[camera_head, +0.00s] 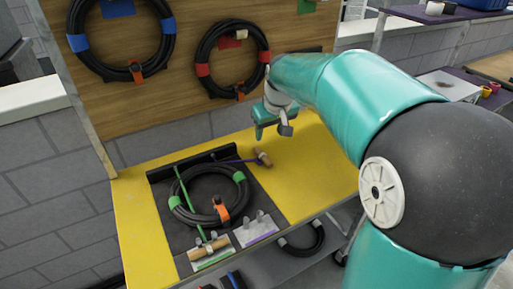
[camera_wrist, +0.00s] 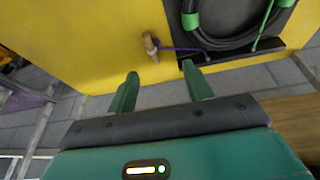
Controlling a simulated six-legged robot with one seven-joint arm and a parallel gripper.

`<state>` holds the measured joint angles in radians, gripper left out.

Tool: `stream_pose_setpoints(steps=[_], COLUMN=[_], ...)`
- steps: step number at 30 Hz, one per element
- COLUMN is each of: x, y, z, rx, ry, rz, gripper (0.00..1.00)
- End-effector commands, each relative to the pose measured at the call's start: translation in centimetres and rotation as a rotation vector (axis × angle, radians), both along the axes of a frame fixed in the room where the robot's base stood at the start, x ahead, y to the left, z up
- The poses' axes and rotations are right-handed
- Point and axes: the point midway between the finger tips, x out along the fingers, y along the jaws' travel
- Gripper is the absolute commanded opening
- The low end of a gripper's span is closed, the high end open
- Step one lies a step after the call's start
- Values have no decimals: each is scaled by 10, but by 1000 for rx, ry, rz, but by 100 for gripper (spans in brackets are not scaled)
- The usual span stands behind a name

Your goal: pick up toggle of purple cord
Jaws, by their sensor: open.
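The wooden toggle (camera_head: 263,157) of the purple cord lies on the yellow table top, just right of the dark tray. The purple cord (camera_head: 237,161) runs from it leftward to the tray's back edge. In the wrist view the toggle (camera_wrist: 151,46) stands beyond the fingertips, and the purple cord (camera_wrist: 180,49) runs right from it. My gripper (camera_wrist: 160,80) is open and empty, its two green fingers apart, with the toggle ahead and roughly between them. In the head view my gripper (camera_head: 270,128) is above and behind the toggle, partly hidden by my arm.
A black cable coil (camera_head: 208,196) with green and orange ties lies in the tray, crossed by a green cord (camera_head: 187,203). Another wooden toggle (camera_head: 208,248) lies in front. A wooden board (camera_head: 120,110) with hanging coils rises behind. The table's right part is clear.

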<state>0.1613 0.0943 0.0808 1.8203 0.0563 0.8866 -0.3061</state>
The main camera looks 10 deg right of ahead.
Motion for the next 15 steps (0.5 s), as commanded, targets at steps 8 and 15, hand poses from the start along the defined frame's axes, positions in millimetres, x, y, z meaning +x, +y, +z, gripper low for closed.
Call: stream_pose_setpoints(steps=[8,15], x=[84,108], y=[-26,-34], z=[-60,-86], rx=[23,33], ry=[42,51], rz=[53,73], gripper=[51,51])
